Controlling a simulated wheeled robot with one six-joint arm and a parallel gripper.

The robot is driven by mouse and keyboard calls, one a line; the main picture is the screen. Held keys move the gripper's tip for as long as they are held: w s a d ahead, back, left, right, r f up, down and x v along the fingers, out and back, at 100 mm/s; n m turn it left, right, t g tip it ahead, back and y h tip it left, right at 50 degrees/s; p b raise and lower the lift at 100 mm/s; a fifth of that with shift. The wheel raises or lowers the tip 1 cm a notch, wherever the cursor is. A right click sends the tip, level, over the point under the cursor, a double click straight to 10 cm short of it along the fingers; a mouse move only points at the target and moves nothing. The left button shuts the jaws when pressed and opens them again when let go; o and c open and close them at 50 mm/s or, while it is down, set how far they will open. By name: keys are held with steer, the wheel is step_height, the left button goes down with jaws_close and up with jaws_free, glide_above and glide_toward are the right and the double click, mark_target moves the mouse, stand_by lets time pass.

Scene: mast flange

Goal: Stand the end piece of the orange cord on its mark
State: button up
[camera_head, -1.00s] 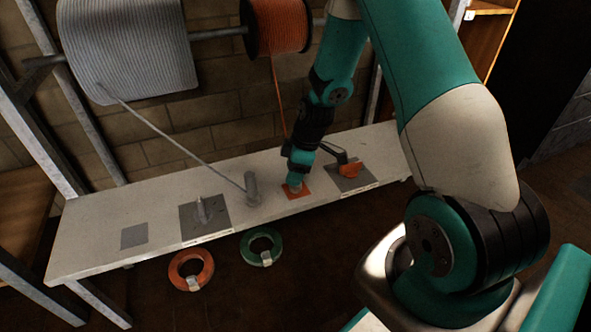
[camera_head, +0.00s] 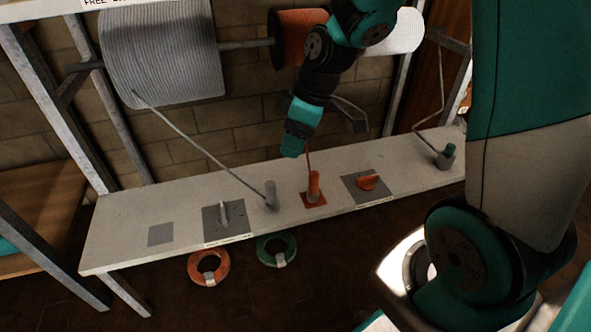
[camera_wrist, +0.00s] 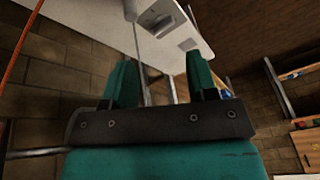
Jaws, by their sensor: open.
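The end piece (camera_head: 314,186) of the orange cord is an orange cylinder. It stands upright on the orange square mark (camera_head: 320,203) on the bench. The orange cord (camera_head: 309,162) rises from its top toward the orange spool (camera_head: 297,30), passing partly behind my arm. My gripper (camera_head: 292,150) is above and to the left of the end piece, apart from it. In the wrist view my gripper (camera_wrist: 160,78) is open, with nothing between its fingers. There the orange cord (camera_wrist: 22,40) runs at the left edge, outside the fingers.
A grey end piece (camera_head: 271,195) with its taut cord stands left of the mark. Grey plates with a grey cleat (camera_head: 224,214) and an orange cleat (camera_head: 367,183) flank them. A green-topped end piece (camera_head: 446,157) stands at right. Orange (camera_head: 208,268) and green (camera_head: 276,250) rings lie on the floor.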

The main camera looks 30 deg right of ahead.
steer(key=s+a+r, duration=0.3)
steer(key=s+a, duration=0.1)
steer(key=s, duration=0.2)
steer(key=s+a+r+m+g, duration=0.1)
steer(key=s+a+r, duration=0.2)
steer(key=s+a, duration=0.1)
steer(key=s+a+r+m+y, duration=0.1)
steer(key=s+a+r, duration=0.3)
steer(key=s, duration=0.3)
steer(key=shift+s+a+g, duration=0.3)
steer(key=shift+s+a, duration=0.05)
steer(key=shift+a, duration=0.05)
